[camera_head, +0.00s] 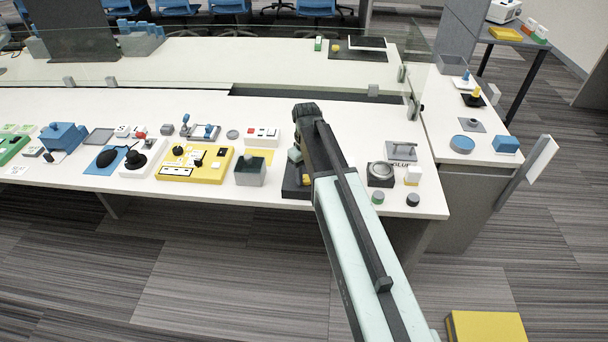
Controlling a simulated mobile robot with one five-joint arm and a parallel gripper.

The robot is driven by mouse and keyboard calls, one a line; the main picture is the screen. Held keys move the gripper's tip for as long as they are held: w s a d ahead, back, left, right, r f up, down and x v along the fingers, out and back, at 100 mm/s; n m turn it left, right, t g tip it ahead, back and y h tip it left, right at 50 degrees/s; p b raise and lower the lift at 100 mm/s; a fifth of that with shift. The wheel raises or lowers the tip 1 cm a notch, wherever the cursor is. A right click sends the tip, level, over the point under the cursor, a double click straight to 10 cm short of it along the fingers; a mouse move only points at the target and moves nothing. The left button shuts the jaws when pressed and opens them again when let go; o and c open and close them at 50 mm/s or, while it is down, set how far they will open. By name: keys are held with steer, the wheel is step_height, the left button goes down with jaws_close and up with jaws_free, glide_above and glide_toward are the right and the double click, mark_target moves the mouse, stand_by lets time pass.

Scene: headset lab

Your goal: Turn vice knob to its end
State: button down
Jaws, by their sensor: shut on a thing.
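The vice appears to be the small device with a dark base (291,190) and grey-green blocks (294,155) near the front edge of the table, left of my arm. My arm reaches in from the lower right and covers its right side. My gripper (308,158) is at the dark far end of the arm, close against the vice, and is shut on what seems to be its knob. The knob and the fingertips are hidden behind my arm, so the knob's angle cannot be seen.
A grey box (250,171) and a yellow panel (195,163) stand left of the vice. Right of my arm are a round dial device (381,173), a grey fixture (402,150) and small knobs (412,199). A clear screen stands behind.

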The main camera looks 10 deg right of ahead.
steer(key=n, duration=1.2)
steer(key=shift+w+d+n, duration=0.1)
steer(key=shift+d+n, duration=0.05)
steer(key=shift+n, duration=0.25)
stand_by(0.4)
steer(key=c, duration=0.9)
jaws_free()
steer(key=shift+n, duration=0.3)
